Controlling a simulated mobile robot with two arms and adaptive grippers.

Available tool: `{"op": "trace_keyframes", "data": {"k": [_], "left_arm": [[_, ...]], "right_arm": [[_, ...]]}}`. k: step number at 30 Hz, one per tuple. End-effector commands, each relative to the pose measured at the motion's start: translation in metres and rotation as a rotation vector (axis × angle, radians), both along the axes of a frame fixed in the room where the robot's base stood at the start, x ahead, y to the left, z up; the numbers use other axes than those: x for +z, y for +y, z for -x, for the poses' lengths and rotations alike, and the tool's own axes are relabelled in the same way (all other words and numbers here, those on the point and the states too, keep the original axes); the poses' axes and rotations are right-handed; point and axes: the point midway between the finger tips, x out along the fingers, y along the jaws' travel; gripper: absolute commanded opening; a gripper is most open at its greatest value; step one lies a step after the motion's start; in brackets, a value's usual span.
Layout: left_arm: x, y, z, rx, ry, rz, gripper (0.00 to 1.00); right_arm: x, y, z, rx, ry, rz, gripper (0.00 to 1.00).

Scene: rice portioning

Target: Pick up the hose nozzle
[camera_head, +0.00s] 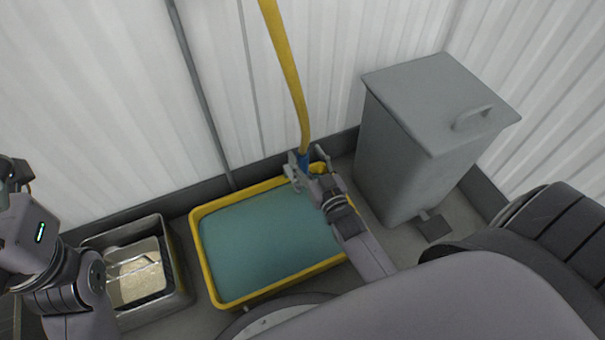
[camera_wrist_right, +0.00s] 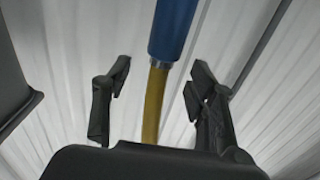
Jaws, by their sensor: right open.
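The hose nozzle (camera_head: 303,160) is a blue piece at the lower end of a yellow hose that hangs down by the wall. My right gripper (camera_head: 306,160) is open, with its fingers around the nozzle area, one to each side, above the far rim of the yellow tub. In the right wrist view, the blue nozzle (camera_wrist_right: 173,28) stands at the top, and the yellow hose (camera_wrist_right: 155,100) runs between the spread fingers. Gaps show on both sides, so nothing is gripped. My left arm shows at the left edge; its fingers are out of the picture.
The yellow tub (camera_head: 204,262) holds blue-green liquid below the right gripper. A metal container (camera_head: 179,290) with rice and what seems a scoop stands left of it. A grey pedal bin (camera_head: 395,165) stands close on the right. Corrugated white walls and a grey pipe (camera_head: 197,85) are behind.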

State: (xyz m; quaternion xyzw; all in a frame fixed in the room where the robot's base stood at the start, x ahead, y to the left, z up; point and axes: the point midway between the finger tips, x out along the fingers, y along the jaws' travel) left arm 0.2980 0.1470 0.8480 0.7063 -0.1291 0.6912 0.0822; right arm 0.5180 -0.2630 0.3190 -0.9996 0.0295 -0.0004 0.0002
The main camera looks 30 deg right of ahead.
Motion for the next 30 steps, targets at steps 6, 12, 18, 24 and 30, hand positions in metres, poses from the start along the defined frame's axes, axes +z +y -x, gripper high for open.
{"op": "trace_keyframes", "data": {"k": [6, 12, 18, 24, 30], "left_arm": [[0.005, -0.001, 0.004, 0.002, -0.053, -0.004, 0.83], [0.009, -0.002, 0.005, 0.003, -0.06, -0.005, 0.83], [0.009, -0.002, 0.005, 0.003, -0.059, -0.005, 0.83], [0.009, -0.002, 0.005, 0.003, -0.06, -0.005, 0.83], [0.009, -0.002, 0.005, 0.003, -0.061, -0.004, 0.83]], "right_arm": [[-0.003, -0.002, -0.027, 0.0, -0.002, 0.001, 0.52], [-0.001, -0.002, -0.032, 0.0, 0.001, 0.001, 0.52], [-0.001, -0.002, -0.032, 0.0, 0.001, 0.001, 0.46], [-0.001, -0.002, -0.032, 0.0, 0.001, 0.001, 0.33], [-0.001, -0.002, -0.032, 0.0, 0.001, 0.001, 0.2]]}}
